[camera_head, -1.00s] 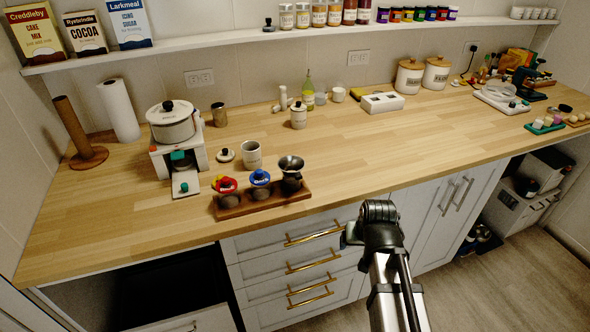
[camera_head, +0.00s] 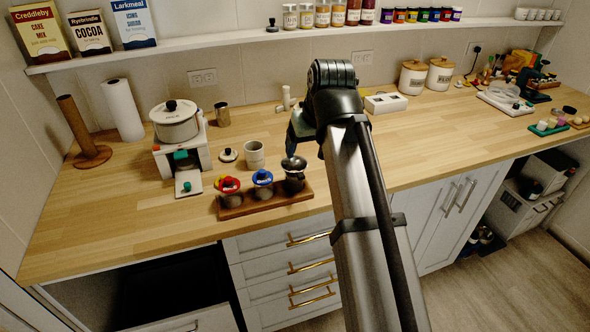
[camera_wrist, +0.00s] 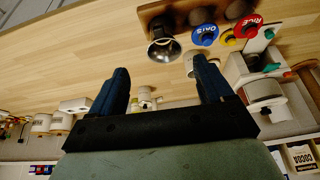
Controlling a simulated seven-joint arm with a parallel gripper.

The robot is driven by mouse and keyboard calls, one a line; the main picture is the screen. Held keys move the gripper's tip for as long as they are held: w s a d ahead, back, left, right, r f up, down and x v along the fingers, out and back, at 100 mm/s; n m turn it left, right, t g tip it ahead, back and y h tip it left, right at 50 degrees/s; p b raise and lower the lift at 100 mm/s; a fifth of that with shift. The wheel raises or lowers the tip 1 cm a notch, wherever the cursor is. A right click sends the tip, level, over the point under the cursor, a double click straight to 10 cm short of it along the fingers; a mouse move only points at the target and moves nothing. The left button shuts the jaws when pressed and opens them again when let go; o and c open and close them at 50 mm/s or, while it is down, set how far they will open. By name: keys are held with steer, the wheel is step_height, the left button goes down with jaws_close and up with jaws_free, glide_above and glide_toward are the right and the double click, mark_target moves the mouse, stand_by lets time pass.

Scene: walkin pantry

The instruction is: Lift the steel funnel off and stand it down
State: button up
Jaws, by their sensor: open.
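The steel funnel (camera_head: 294,163) sits on the dark jar at the right end of a wooden rack (camera_head: 280,199). In the wrist view, where the scene appears upside down, the funnel (camera_wrist: 163,48) shows its shiny open mouth near the top. My gripper (camera_wrist: 163,78) is open and empty, its two blue fingers spread wide, with the funnel beyond the gap between them. In the head view my gripper (camera_head: 299,130) is above the counter behind the funnel, apart from it and partly hidden by my wrist.
Beside the funnel on the rack are a blue-lidded oats jar (camera_head: 262,179) and a red-lidded rice jar (camera_head: 229,186). A cup (camera_head: 254,155) and small lid (camera_head: 228,155) stand behind. The counter (camera_head: 400,150) right of the rack is clear.

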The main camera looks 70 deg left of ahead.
glide_above(300, 173)
steer(key=d, duration=0.3)
steer(key=shift+n+h, duration=0.3)
step_height(300, 173, down, 7)
steer(key=shift+d+f, duration=0.15)
steer(key=shift+f, duration=0.05)
steer(key=shift+a+r+x, duration=0.1)
steer(key=shift+a+x, duration=0.1)
steer(key=shift+x, duration=0.85)
steer(key=shift+a+r+x, duration=0.1)
steer(key=shift+a+x, duration=0.1)
steer(key=shift+x, duration=0.85)
steer(key=shift+a+r+x, duration=0.1)
steer(key=shift+a+x, duration=0.05)
steer(key=shift+x, duration=0.9)
steer(key=shift+f, duration=0.1)
jaws_close()
